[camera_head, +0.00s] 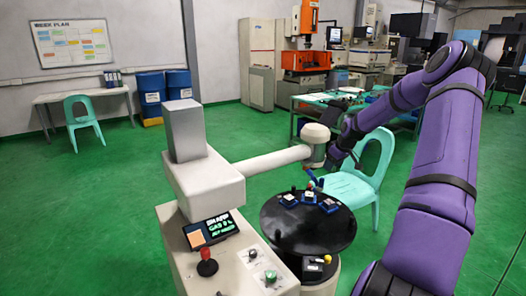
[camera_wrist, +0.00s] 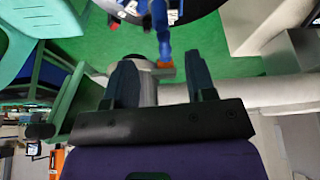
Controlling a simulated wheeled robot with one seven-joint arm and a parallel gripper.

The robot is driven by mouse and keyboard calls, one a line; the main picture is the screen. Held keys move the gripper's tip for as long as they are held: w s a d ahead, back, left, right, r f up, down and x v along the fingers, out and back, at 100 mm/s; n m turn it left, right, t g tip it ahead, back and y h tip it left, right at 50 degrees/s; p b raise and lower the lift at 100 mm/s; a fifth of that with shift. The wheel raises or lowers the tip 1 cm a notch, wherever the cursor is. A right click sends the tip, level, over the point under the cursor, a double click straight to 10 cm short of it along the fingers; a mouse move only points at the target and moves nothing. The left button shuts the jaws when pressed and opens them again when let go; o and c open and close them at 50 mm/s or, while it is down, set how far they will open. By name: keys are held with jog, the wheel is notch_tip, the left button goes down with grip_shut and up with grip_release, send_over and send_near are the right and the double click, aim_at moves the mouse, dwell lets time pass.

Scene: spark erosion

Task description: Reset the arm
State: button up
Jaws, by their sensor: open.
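My purple arm reaches in from the right of the head view. My gripper (camera_head: 335,160) is at its end, beside the round end of the machine's pale horizontal arm (camera_head: 275,161) and above the round black table (camera_head: 308,228). In the wrist view my gripper (camera_wrist: 160,78) shows two dark fingers spread apart, with nothing held between them. A blue jointed nozzle (camera_wrist: 164,35) with an orange tip shows beyond the fingers; in the head view it stands over the black table, below my gripper.
Small blue fixtures (camera_head: 329,205) sit on the black table. A turquoise chair (camera_head: 360,187) stands close behind my gripper. Open green floor (camera_head: 90,210) lies to the left.

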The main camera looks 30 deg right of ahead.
jog(key=s+a+r+g+h, duration=0.1)
jog(key=s+a+r, duration=0.2)
jog(key=a+r, duration=0.95)
jog(key=s+a+r+g+h, duration=0.1)
jog(key=s+a+r+h, duration=0.15)
jog(key=a+r, duration=1)
jog(key=s+a+r+t, duration=0.1)
jog(key=s+a+r, duration=0.3)
jog(key=s+a, duration=1)
jog(key=s+a+m+t+y, duration=0.1)
jog(key=s+a+y, duration=0.2)
jog(key=s, duration=0.9)
jog(key=shift+s+a+f+m+t, duration=0.3)
jog(key=shift+a, duration=1.3)
